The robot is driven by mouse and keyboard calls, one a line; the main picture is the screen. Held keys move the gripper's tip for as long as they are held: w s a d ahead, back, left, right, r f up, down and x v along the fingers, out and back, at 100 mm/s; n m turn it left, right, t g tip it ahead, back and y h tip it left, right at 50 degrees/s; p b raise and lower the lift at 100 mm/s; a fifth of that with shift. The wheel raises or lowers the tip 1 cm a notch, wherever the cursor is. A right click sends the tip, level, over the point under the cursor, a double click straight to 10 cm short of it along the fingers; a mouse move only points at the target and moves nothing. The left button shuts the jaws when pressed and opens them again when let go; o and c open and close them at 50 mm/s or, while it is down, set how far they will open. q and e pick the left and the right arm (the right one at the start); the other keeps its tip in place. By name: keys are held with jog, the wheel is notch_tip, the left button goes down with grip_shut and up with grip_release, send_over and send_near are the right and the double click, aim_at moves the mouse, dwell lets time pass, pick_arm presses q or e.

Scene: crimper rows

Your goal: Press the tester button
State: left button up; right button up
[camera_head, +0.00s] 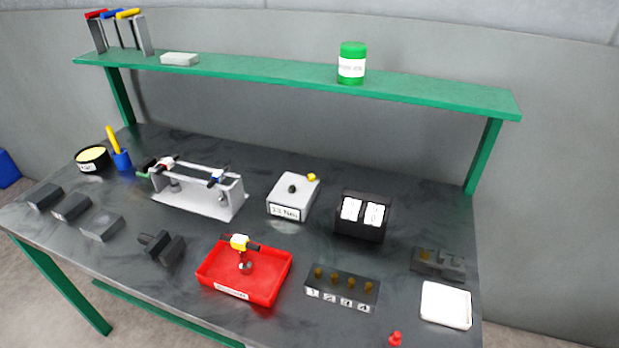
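A light grey box (302,201) with a dark knob (292,188) and a small yellow button-like piece (311,177) on top stands in the middle of the table. Its front label seems to end in "Nm", and it looks like the tester. A small red knob-like piece (395,339) sits at the front right edge of the table. I cannot tell for sure which piece is the tester button. Neither of my grippers shows in the head view, and nothing touches the grey box.
A red tray (211,276) holding a yellow, red and black tool (240,243) lies in front. A black box with white cards (344,228), a numbered block (330,292) and a white tray (446,304) stand right. A metal rack (196,199) stands left; a green shelf (270,70) spans behind.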

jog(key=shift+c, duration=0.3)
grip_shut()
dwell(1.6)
